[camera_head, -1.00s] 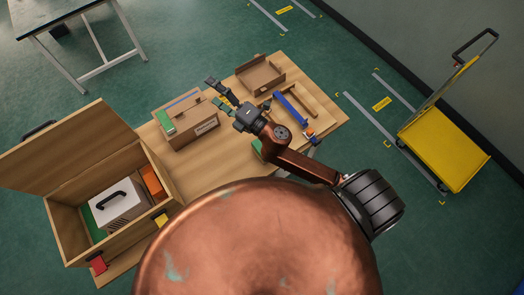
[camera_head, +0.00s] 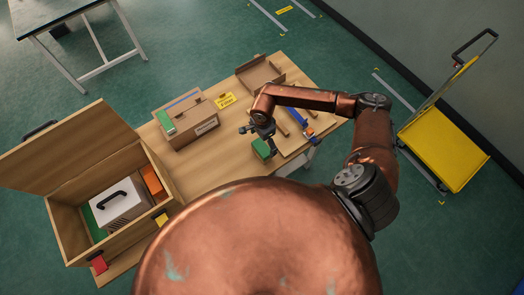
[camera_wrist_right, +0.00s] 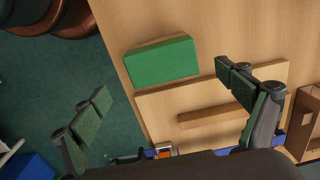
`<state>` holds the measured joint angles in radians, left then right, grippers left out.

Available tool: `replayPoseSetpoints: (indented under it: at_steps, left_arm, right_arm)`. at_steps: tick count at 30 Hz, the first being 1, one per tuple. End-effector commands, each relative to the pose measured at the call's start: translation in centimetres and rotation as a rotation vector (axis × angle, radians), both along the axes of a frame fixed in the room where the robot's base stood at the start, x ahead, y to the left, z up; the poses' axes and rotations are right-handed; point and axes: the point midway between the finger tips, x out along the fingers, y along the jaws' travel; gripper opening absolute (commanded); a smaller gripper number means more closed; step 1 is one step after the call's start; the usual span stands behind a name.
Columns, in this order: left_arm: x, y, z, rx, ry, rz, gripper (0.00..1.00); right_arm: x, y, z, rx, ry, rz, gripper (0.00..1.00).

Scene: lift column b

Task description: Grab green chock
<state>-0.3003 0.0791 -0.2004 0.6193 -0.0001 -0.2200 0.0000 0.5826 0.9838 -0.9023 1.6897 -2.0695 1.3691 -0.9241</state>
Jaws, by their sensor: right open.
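The green chock (camera_head: 262,148) is a green block lying on the wooden table near its front edge in the head view. In the right wrist view the chock (camera_wrist_right: 162,63) lies flat beside a wooden board, ahead of the fingertips and between their lines. My right gripper (camera_head: 258,130) is open and empty, just above and behind the chock in the head view. Its two spread fingers show in the right wrist view (camera_wrist_right: 165,83), apart from the chock. My left gripper is not in view.
A wooden board (camera_wrist_right: 148,101) with a wooden bar and a blue tool lies beside the chock. A cardboard box (camera_head: 190,128) and an open tray (camera_head: 250,79) stand farther back. An open wooden crate (camera_head: 62,218) is at left. The table's middle (camera_head: 215,158) is clear.

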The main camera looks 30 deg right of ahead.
Motion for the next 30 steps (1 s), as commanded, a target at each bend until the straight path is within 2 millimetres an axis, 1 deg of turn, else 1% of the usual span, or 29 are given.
replayPoseSetpoints:
  at_steps: [1,5,10,12,15,23,30]
  left_arm:
    - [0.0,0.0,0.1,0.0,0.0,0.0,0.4]
    - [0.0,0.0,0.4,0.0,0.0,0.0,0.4]
    - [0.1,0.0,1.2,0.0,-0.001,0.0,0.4]
    - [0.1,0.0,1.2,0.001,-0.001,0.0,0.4]
    - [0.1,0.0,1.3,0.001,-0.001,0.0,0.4]
    - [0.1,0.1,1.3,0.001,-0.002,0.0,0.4]
    - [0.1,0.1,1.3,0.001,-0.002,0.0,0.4]
  right_arm:
    - [-0.1,0.1,-0.6,0.002,0.002,-0.001,0.93]
    - [0.0,0.2,-1.8,0.005,0.002,-0.002,0.93]
    - [0.2,0.3,-4.3,0.006,0.002,-0.004,0.93]
    - [0.2,0.3,-5.3,0.006,0.003,-0.004,0.93]
    - [0.3,0.3,-6.1,0.006,0.0,-0.003,0.93]
    - [0.3,0.3,-6.4,0.006,0.0,-0.002,0.93]
    - [0.3,0.3,-6.3,0.006,0.0,-0.002,0.76]
